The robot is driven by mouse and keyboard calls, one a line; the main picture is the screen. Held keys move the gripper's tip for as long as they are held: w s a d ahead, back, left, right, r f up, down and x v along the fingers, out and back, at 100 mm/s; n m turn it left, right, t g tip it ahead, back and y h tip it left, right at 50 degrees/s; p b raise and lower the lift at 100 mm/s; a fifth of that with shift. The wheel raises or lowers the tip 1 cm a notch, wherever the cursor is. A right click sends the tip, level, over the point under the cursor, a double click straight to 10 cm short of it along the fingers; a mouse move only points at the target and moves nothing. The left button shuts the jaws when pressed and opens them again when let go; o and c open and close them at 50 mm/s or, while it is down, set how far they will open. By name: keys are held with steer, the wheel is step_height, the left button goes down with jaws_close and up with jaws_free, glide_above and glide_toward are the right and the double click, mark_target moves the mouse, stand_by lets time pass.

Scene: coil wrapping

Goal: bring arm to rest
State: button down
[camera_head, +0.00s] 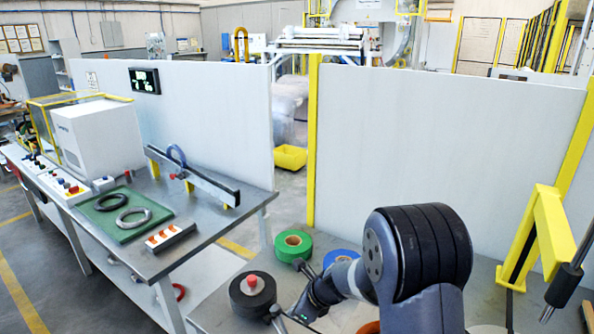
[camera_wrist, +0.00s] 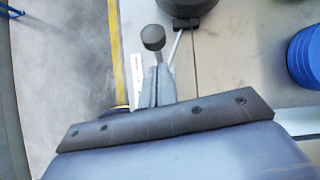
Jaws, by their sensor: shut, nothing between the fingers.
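My arm reaches into the lower right of the head view, bent over the grey table (camera_head: 222,303), with its wrist low beside the black roll (camera_head: 252,298). My gripper shows in the wrist view (camera_wrist: 158,84) as narrow dark fingers, closed together with nothing between them. A black ball knob (camera_wrist: 152,38) on a rod shows just past the fingertips; I cannot tell whether they touch. In the head view the fingers are hard to make out.
A green roll (camera_head: 293,245) and a blue roll (camera_head: 341,259) lie near my arm. A yellow post (camera_head: 550,225) stands at right. The left bench holds a green mat (camera_head: 112,232) with two rings. White partitions (camera_head: 420,130) stand behind.

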steer(key=shift+s+d+f+b, duration=0.1)
steer(key=shift+s+d+b, duration=0.1)
steer(key=shift+s+d, duration=0.3)
steer(key=shift+s+d+f+b, duration=0.15)
steer(key=shift+s+d, duration=0.1)
steer(key=shift+d, duration=0.3)
steer(key=shift+r, duration=0.15)
